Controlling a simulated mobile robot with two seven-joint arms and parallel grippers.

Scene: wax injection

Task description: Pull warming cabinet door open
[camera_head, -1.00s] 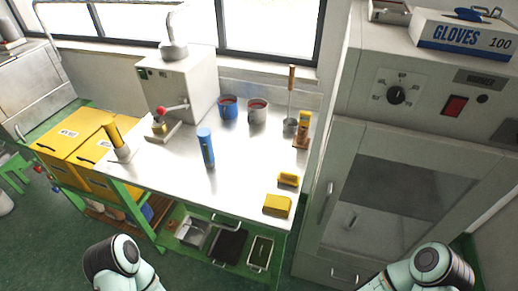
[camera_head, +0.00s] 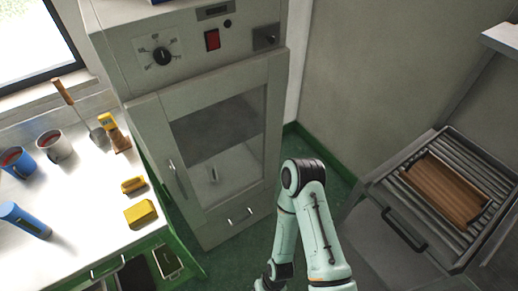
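The warming cabinet (camera_head: 272,60) stands left of centre in the head view. Its grey framed door (camera_head: 257,150) has a dark window and looks shut. The door's vertical handle (camera_head: 178,180) is on the left side of the door. One of my arms reaches up in the lower middle, in front of the cabinet's right side, but its gripper is out of the picture. My other gripper is also outside the view.
A steel worktable (camera_head: 85,215) stands left of the cabinet, with mugs, a blue cylinder and yellow blocks on it. A slatted rack with a brown board (camera_head: 445,190) is at right. Green floor shows between cabinet and rack.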

